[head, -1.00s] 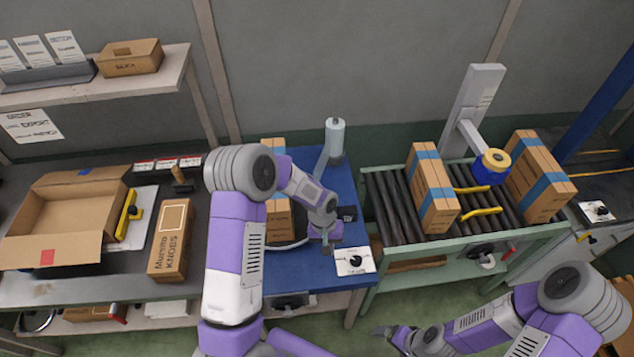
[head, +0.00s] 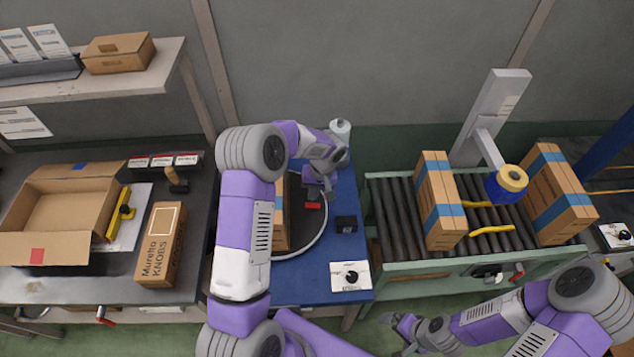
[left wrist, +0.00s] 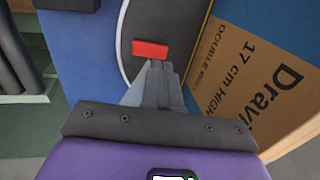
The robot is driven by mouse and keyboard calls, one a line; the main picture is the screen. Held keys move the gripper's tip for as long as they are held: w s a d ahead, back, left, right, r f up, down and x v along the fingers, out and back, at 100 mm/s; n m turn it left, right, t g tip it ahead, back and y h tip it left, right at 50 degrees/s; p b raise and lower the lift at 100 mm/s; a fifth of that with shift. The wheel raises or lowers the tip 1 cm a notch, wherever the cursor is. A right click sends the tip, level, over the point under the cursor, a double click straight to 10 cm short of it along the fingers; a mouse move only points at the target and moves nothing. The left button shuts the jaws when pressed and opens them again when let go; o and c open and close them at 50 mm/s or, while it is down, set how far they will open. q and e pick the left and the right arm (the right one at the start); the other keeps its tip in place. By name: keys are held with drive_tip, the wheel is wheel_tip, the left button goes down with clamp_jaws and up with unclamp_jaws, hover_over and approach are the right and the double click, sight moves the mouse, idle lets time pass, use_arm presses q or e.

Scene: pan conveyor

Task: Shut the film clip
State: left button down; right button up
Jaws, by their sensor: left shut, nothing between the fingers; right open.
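A small red bar (head: 313,206), which looks like the film clip, lies on the dark round turntable (head: 300,236) beside a carton (head: 281,225). In the left wrist view the red bar (left wrist: 150,49) sits just beyond my fingertips. Whether it stands open or shut is too small to tell. My left gripper (head: 314,194) is shut and empty, its tips close to the bar; I cannot tell whether they touch it. The carton (left wrist: 250,75) shows to the right of the fingers there. My right gripper (head: 402,328) is open and empty, low in front of the conveyor.
A black box (head: 346,223) and a white panel with a black knob (head: 350,276) sit on the blue table (head: 310,292). A pale film roll (head: 340,130) stands behind. The roller conveyor (head: 400,205) with taped cartons is to the right; a dark bench (head: 60,287) is left.

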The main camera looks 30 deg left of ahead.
sight(309, 206)
use_arm(q)
drive_tip(key=shift+x, duration=2.4)
use_arm(e)
drive_tip(key=shift+f, duration=0.1)
